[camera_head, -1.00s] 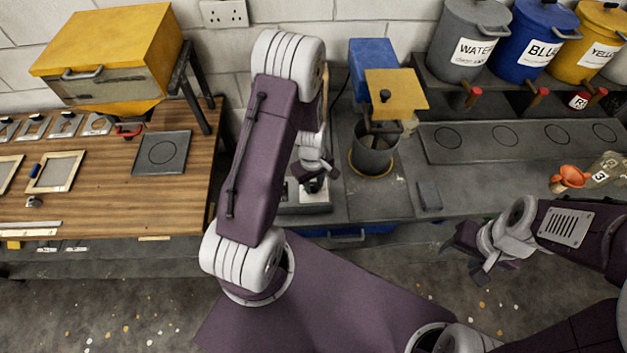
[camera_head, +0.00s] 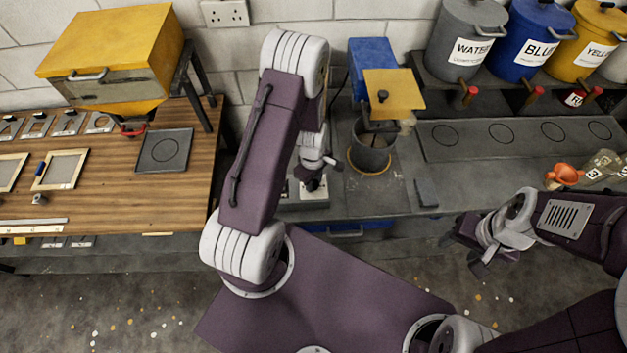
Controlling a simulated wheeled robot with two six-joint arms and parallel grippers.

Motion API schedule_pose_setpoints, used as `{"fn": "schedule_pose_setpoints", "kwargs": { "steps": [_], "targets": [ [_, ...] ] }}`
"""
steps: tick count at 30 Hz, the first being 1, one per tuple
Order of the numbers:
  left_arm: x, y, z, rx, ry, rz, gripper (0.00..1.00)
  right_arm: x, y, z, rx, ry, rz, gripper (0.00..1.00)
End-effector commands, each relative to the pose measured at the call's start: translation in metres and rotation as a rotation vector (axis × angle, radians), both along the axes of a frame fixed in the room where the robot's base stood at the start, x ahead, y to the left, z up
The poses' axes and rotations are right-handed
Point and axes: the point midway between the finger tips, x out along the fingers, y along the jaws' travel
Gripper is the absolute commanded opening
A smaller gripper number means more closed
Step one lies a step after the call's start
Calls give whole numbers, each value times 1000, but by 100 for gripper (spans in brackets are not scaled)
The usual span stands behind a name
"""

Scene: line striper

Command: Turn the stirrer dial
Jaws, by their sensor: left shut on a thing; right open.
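The stirrer has a blue motor housing (camera_head: 372,64), a yellow plate (camera_head: 395,92) with a black knob on top, and a grey pot (camera_head: 371,152) below. A low grey control box (camera_head: 290,198) with pale panels stands left of the pot. My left gripper (camera_head: 313,184) points down at this box, partly behind my own arm. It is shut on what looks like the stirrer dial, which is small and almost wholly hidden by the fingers. My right gripper (camera_head: 474,246) is open and empty, in front of the bench's front edge.
Labelled bins (camera_head: 464,42) with red-tipped taps stand at the back right above a grey bench strip with circles. An orange funnel (camera_head: 564,175) lies at the right. A small dark block (camera_head: 426,193) lies right of the pot. A wooden table (camera_head: 110,200) is at the left.

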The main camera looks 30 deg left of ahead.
Motion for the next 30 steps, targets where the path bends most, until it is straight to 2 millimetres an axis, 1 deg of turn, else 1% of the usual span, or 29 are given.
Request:
{"fn": "schedule_pose_setpoints", "kwargs": {
  "steps": [4, 5, 6, 7, 14, 17, 20, 27, 30],
  "targets": [
    [-2, 0, -1, -1, 5, 1, 0, 0, 0, -1, 0, 0, 0, 52],
    [-2, 0, -1, -1, 5, 1, 39, 0, 0, -1, 0, 0, 0, 52],
    [-2, 0, -1, -1, 5, 1, 50, 0, 0, -1, 0, 0, 0, 52],
    [-2, 0, -1, -1, 4, 1, 52, 0, 0, -1, 0, 0, 0, 52],
    [-1, 0, 0, -1, 2, 0, 52, 0, 0, 0, 0, 0, 0, 52],
    [0, 0, 3, -1, 0, 0, 52, 0, 0, 0, 0, 0, 0, 52],
    [1, 0, 16, -1, -3, -1, 52, 0, 0, 0, 0, 0, 0, 52],
    [-1, 1, 65, 0, -3, 0, 52, 0, 0, -4, 0, 0, 0, 52],
    [-2, 1, 80, 0, -1, 0, 52, 0, 0, -5, 0, 0, 0, 52]
  ]
}}
